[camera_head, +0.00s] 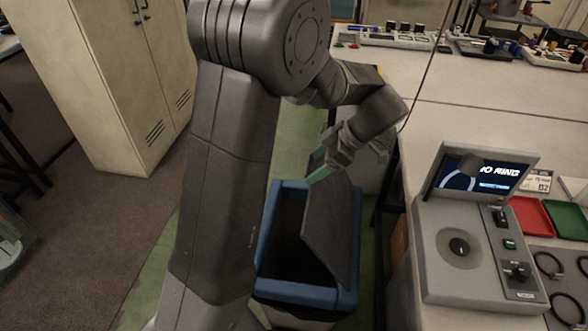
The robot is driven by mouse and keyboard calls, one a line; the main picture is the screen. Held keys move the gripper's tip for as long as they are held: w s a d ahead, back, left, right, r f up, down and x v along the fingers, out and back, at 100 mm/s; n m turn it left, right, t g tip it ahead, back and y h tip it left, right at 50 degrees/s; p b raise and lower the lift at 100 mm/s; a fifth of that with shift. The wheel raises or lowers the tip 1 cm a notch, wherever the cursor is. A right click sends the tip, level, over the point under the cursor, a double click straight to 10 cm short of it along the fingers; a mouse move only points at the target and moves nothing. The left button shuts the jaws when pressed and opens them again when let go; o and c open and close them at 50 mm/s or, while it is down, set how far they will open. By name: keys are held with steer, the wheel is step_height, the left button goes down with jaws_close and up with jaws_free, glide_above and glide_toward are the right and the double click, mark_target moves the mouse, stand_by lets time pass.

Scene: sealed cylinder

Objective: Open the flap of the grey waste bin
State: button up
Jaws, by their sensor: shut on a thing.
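The waste bin (350,296) stands on the floor below the bench, with a blue rim around a dark opening. Its dark grey flap (332,235) is raised and tilted, and the dark inside shows to the left of it. My gripper (318,174) is at the upper edge of the flap, its green fingertips shut on that edge. The exact contact is small and hard to make out. My arm hides part of the bin's left side.
A bench (480,125) runs along the right, with a grey device with a screen (485,176) and red (530,217) and green (568,220) trays. A cream cabinet (105,75) stands at the upper left. Brown floor (90,245) is free at left.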

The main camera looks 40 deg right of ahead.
steer(key=s+d, duration=0.1)
steer(key=s, duration=0.1)
steer(key=s+d+r, duration=0.1)
steer(key=s+d, duration=0.2)
steer(key=shift+s+d+r, duration=0.25)
steer(key=shift+s+r, duration=0.05)
steer(key=shift+s, duration=0.1)
steer(key=shift+s+d, duration=0.45)
steer(key=shift+s, duration=0.2)
steer(key=o, duration=1.4)
steer(key=shift+d, duration=0.1)
steer(key=shift+r, duration=0.15)
steer(key=v, duration=1.3)
steer(key=shift+s+r+p, duration=0.2)
steer(key=shift+p, duration=0.2)
